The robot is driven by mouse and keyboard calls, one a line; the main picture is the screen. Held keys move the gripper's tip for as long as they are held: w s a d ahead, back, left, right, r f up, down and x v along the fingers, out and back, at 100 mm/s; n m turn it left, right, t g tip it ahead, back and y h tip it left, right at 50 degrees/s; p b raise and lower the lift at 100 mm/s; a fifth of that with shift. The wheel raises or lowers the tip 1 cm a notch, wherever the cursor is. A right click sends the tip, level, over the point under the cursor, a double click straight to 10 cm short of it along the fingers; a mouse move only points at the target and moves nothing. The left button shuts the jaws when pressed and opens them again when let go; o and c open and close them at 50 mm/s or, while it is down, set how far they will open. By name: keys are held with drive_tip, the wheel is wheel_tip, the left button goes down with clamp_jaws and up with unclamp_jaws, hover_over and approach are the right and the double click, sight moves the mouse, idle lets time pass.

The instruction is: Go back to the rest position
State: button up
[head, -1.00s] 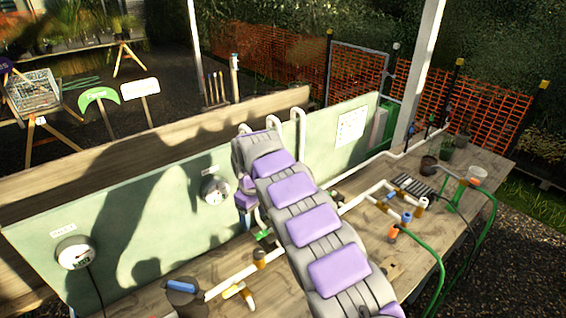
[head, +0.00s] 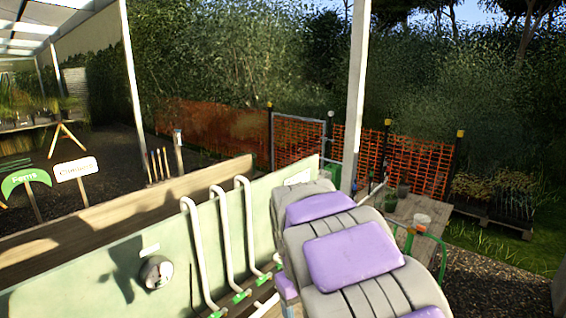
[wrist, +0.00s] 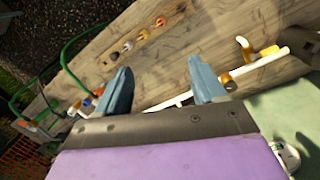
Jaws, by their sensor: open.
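My gripper (wrist: 162,90) shows in the wrist view with its two blue-grey fingers apart and nothing between them. It hangs over the wooden bench (wrist: 185,50), clear of the white pipework (wrist: 257,70) that lies behind and beside the fingers. In the head view my grey and purple arm reaches out over the bench and hides much of it. The gripper itself is hidden there behind the arm.
A green backboard (head: 90,285) with white upright pipes (head: 225,240) and a round gauge (head: 156,272) runs along the bench. A white post (head: 356,100) stands behind. Several coloured fittings (wrist: 128,45) and a green hose (wrist: 75,60) lie on the bench.

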drive_tip(key=s+d+f+m+b, duration=0.1)
drive_tip(key=s+d+f, duration=0.1)
drive_tip(key=s, duration=0.8)
drive_tip(key=s+d+f+m+b, duration=0.1)
drive_tip(key=s+d, duration=0.3)
drive_tip(key=s, duration=0.6)
drive_tip(key=s+d+f+m+g+y+b, duration=0.1)
drive_tip(key=s+d+f+m+b, duration=0.1)
drive_tip(key=s, duration=0.8)
wheel_tip(320, 180, down, 2)
drive_tip(key=shift+s+d+f+m, duration=0.1)
drive_tip(key=shift+s+d+m, duration=0.25)
drive_tip(key=shift+d+m, duration=0.3)
